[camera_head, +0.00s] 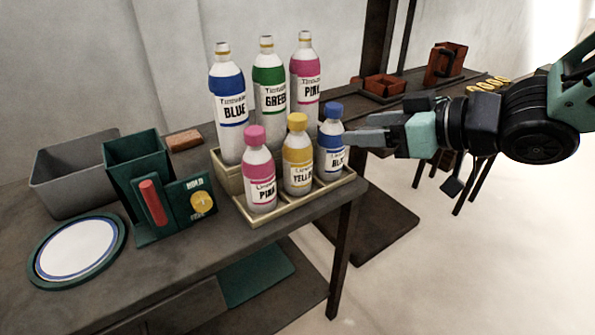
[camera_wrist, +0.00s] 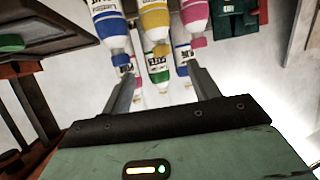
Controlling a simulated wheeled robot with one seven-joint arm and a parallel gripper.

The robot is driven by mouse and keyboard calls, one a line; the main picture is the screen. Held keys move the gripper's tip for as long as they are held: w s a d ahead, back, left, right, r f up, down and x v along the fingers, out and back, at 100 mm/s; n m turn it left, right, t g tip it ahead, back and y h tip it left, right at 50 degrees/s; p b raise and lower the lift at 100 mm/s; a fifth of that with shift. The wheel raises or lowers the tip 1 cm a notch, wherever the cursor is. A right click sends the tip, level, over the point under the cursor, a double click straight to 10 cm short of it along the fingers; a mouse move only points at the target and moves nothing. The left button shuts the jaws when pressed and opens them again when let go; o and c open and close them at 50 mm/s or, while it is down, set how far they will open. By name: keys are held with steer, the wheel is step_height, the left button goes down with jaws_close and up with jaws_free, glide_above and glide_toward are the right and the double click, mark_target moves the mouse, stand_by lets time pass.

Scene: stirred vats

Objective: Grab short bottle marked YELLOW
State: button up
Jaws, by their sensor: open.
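The short bottle marked YELLOW (camera_head: 298,158) stands upright in the front row of a pale bottle rack (camera_head: 283,207), between the short PINK bottle (camera_head: 260,172) and the short BLUE bottle (camera_head: 330,150). It has a yellow cap and label. In the wrist view, the yellow-labelled bottle (camera_wrist: 156,22) hangs inverted at the top middle. My gripper (camera_head: 352,139) is open and empty, pointing left, just right of the short BLUE bottle in the picture; contact cannot be told. Its two fingers (camera_wrist: 162,74) frame the bottles in the wrist view.
Tall BLUE (camera_head: 228,100), GREEN (camera_head: 269,88) and PINK (camera_head: 305,78) bottles stand in the row behind. A green holder (camera_head: 140,165), grey bin (camera_head: 75,175) and plate (camera_head: 77,250) lie left on the table. Open floor lies right.

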mark_target(303, 131)
steer(key=p+x, duration=0.8)
steer(key=x, duration=0.2)
steer(key=shift+a+f+p, duration=0.1)
steer(key=shift+f+p, duration=0.05)
steer(key=shift+p, duration=0.15)
steer(key=shift+x, duration=3)
steer(key=shift+w, duration=0.1)
jaws_close()
